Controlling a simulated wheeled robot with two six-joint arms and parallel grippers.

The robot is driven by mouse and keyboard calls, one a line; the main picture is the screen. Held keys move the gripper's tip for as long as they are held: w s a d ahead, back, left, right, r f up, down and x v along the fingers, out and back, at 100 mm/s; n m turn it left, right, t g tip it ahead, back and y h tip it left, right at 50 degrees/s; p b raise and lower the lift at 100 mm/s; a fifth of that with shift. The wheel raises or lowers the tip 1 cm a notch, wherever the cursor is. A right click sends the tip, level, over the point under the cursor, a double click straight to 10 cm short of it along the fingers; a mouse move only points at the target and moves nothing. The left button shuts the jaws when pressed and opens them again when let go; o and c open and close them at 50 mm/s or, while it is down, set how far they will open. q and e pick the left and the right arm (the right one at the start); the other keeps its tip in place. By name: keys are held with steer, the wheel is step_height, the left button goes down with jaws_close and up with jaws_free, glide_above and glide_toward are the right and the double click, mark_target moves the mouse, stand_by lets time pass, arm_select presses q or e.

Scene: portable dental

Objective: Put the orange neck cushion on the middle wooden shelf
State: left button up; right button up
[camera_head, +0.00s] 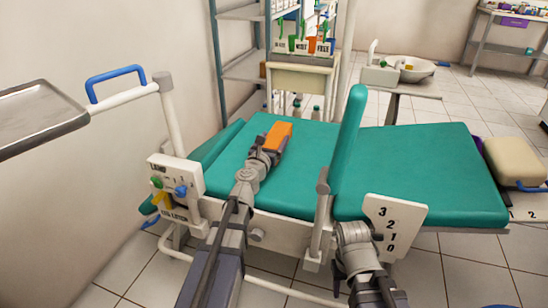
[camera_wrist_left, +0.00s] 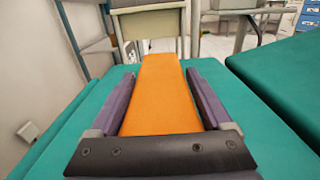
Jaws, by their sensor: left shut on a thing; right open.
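The orange neck cushion (camera_head: 279,135) is a small block over the left part of the green dental chair. It also shows in the left wrist view (camera_wrist_left: 160,95), lying lengthwise between the two fingers. My left gripper (camera_head: 266,150) is shut on the cushion; its fingers show in the left wrist view (camera_wrist_left: 165,100). I cannot tell whether the cushion touches the green pad below. My right arm ends at the bottom of the head view beside the white numbered plate, and its fingertips are hidden.
The green chair (camera_head: 430,170) has a raised backrest (camera_head: 348,135) to the right of my left gripper. A metal rack (camera_head: 240,70) stands behind. A metal tray (camera_head: 40,115) and a blue-handled arm (camera_head: 115,85) are at left. A basin (camera_head: 410,68) stands behind right.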

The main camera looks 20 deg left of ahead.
arm_select(q)
steer(key=shift+f, duration=0.1)
step_height(320, 180, down, 4)
steer(key=b, duration=0.3)
steer(key=shift+r, duration=0.25)
steer(key=shift+f+b, duration=0.15)
steer(key=shift+b, duration=0.25)
steer(key=o, duration=1.3)
steer(key=shift+c, duration=0.2)
